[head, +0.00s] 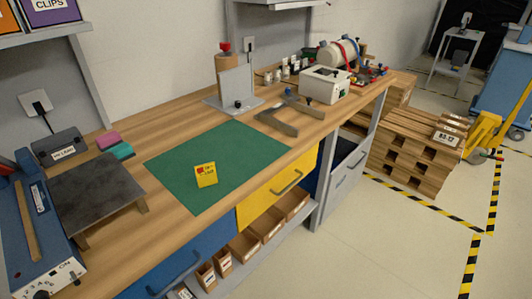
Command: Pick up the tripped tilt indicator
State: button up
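A small yellow tag with red and dark markings (206,175) stands or leans on the green mat (245,150), near the mat's front edge. It looks like the tilt indicator, but its markings are too small to read, so I cannot tell whether it is tripped. The mat lies on the wooden workbench (150,178). No other such tag is clearly seen. My gripper is not in view.
A dark slab on short legs (100,190) and a blue machine (32,235) stand left. A grey clamp (282,123), metal stand (236,88) and white box (324,84) are behind and right. The mat around the tag is clear. Stacked pallets (412,155) stand beyond the bench.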

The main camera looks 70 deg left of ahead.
aim_at(205, 174)
jog(key=z, duration=0.05)
jog(key=i, duration=2.3)
jog(key=u, duration=2.05)
jog(key=i, duration=0.15)
jog(key=u, duration=2.25)
jog(key=i, duration=0.8)
